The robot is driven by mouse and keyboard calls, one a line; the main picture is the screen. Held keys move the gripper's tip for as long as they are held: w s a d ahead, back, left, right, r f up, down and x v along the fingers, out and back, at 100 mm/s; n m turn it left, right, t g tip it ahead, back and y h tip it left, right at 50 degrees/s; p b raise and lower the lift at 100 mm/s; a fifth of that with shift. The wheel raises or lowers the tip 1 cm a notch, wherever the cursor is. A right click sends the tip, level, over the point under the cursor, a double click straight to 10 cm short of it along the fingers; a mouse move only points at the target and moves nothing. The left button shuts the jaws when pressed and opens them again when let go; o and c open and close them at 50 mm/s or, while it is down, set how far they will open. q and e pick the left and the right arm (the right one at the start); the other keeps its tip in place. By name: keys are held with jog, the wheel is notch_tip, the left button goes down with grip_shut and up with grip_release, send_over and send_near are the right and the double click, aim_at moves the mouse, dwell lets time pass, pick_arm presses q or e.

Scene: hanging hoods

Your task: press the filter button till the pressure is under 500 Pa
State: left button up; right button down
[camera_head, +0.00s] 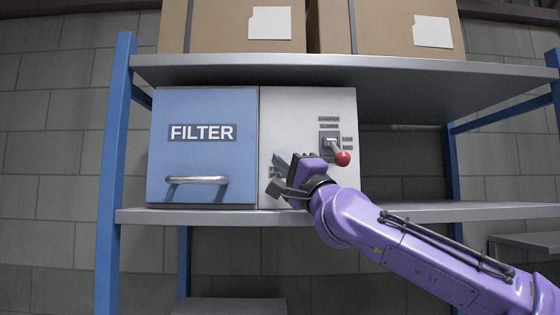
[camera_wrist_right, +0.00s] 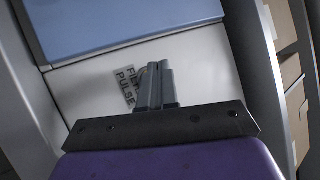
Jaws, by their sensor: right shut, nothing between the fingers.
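The filter unit stands on a shelf. Its blue door (camera_head: 203,155) reads FILTER and has a bar handle. Beside it is a pale control panel (camera_head: 290,110) with a damper lever (camera_head: 341,157) that ends in a red knob. My right gripper (camera_head: 281,163) is shut and empty at the lower left of the panel. In the wrist view its fingertips (camera_wrist_right: 158,68) are at the panel, beside a grey label (camera_wrist_right: 126,88) reading "FIL… PULSE". The button is hidden behind the fingers, and I cannot tell whether they touch it. No pressure reading is visible. My left gripper is not in view.
Cardboard boxes (camera_head: 232,27) stand on the upper shelf (camera_head: 330,68) above the unit. Blue posts (camera_head: 113,170) hold the shelves at both sides. The lower shelf (camera_head: 440,211) is clear to the right of the unit, behind my arm.

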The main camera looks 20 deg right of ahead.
jog(key=shift+w+d, duration=0.15)
jog(key=shift+w, duration=0.4)
dwell(0.6)
jog(key=shift+s, duration=0.15)
jog(key=shift+s+a, duration=0.25)
jog(key=shift+s, duration=0.35)
jog(key=shift+s, duration=0.1)
jog(key=s, duration=0.2)
jog(key=s+a+b, duration=0.1)
jog(key=s, duration=0.1)
jog(key=shift+s+a, duration=0.2)
jog(key=shift+s, duration=0.1)
jog(key=shift+f, duration=0.15)
dwell(0.6)
